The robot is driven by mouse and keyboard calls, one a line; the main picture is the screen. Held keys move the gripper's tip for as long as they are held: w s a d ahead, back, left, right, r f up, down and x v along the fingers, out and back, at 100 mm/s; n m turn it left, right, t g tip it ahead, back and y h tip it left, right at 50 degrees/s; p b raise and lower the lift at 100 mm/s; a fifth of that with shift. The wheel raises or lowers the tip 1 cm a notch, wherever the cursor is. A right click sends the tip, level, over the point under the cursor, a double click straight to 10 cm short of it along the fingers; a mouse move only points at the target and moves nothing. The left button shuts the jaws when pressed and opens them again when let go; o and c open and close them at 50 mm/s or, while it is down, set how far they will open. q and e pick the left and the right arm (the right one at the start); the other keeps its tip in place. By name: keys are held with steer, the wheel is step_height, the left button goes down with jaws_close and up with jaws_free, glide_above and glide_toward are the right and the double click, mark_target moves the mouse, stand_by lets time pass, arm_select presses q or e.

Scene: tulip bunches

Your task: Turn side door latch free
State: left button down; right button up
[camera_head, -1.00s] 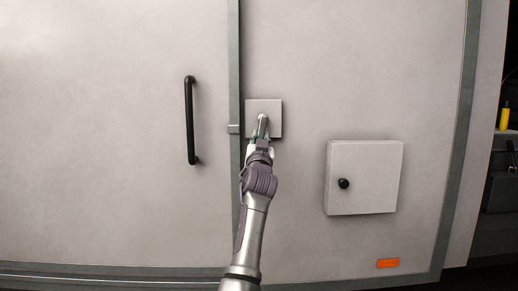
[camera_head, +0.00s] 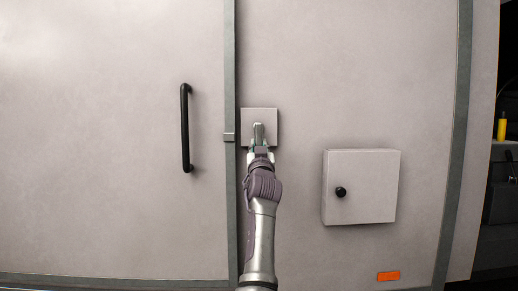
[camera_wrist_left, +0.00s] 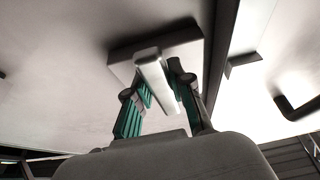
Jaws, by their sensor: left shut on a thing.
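A pale square latch plate (camera_head: 247,114) is fixed on the wall just right of the grey door frame strip. A light lever (camera_head: 258,130) stands on it, pointing roughly up and down. My left gripper (camera_head: 260,146) reaches up from below and is shut on the lever's lower part. In the left wrist view, the lever (camera_wrist_left: 149,58) runs between the green-padded fingers of the left gripper (camera_wrist_left: 160,94), with the plate (camera_wrist_left: 188,43) behind it. My right gripper is in neither view.
A large pale door panel with a black vertical handle (camera_head: 186,128) is on the left. A pale wall box (camera_head: 370,190) with a black knob (camera_head: 341,192) juts out at right, above an orange label (camera_head: 388,276). The wall between is clear.

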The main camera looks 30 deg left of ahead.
arm_select(q)
steer(key=c, duration=1)
jaws_free()
steer(key=shift+d, duration=0.1)
steer(key=v, duration=1.2)
steer(key=shift+f, duration=0.2)
